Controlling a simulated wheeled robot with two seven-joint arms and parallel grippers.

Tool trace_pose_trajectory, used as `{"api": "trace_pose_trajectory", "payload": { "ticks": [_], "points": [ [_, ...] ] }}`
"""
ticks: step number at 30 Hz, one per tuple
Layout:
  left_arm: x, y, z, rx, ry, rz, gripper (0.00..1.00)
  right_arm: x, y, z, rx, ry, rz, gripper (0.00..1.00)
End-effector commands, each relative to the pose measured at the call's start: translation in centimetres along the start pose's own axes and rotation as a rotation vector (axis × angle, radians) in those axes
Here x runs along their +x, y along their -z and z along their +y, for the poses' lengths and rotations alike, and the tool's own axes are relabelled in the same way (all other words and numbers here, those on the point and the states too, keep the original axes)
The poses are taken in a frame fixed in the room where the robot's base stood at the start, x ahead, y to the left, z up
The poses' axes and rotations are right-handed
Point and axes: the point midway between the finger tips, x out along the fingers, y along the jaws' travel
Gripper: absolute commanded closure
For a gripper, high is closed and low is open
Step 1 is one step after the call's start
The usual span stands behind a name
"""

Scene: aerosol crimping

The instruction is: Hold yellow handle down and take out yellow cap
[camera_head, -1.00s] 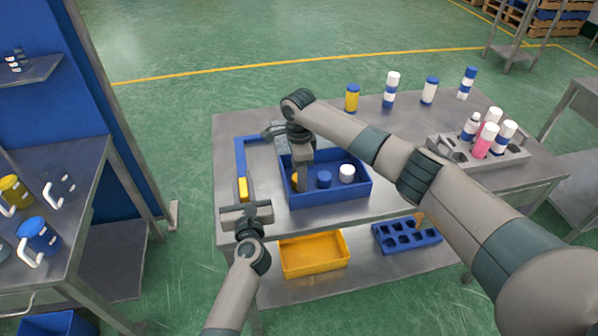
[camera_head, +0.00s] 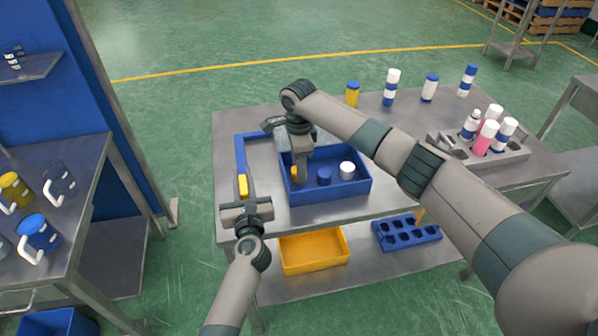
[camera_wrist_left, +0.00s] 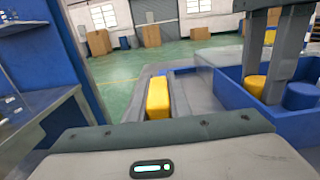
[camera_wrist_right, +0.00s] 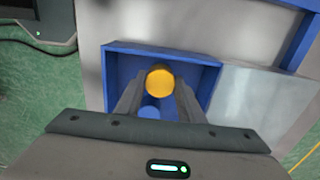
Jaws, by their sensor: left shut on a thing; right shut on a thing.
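The yellow handle (camera_head: 243,186) sits on the blue lever at the table's left side. It also shows ahead of my left wrist (camera_wrist_left: 158,98). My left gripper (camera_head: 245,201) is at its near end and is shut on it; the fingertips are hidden. The yellow cap (camera_wrist_right: 160,80) is between the fingers of my right gripper (camera_wrist_right: 159,88) over the blue bin (camera_head: 330,194). My right gripper is shut on the cap, which peeks out beside the fingers in the head view (camera_head: 294,174). I cannot tell whether the cap touches the bin floor.
A blue cap (camera_head: 324,176) and a white cap (camera_head: 347,170) stand in the bin to the right. Several cans stand along the back, and a grey holder (camera_head: 508,155) with cans is at right. A yellow tray (camera_head: 314,262) is on the lower shelf.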

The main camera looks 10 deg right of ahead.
Motion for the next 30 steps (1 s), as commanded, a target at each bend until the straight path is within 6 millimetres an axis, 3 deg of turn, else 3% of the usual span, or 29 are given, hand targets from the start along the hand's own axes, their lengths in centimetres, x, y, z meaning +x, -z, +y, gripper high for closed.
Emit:
{"api": "trace_pose_trajectory", "payload": {
  "ticks": [1, 21, 30],
  "points": [
    [-0.2, 0.8, 0.1, 0.002, -0.001, 0.012, 1.00, -0.4, 0.0, 0.0, 0.000, 0.001, 0.000, 0.78],
    [-0.2, 0.8, 0.1, 0.002, -0.001, 0.011, 1.00, -6.0, 0.0, 0.0, -0.001, 0.002, -0.001, 0.78],
    [-0.2, 0.7, 0.1, 0.002, -0.001, 0.011, 1.00, -7.0, 0.0, 0.0, 0.000, 0.000, 0.000, 0.78]
  ]
}}
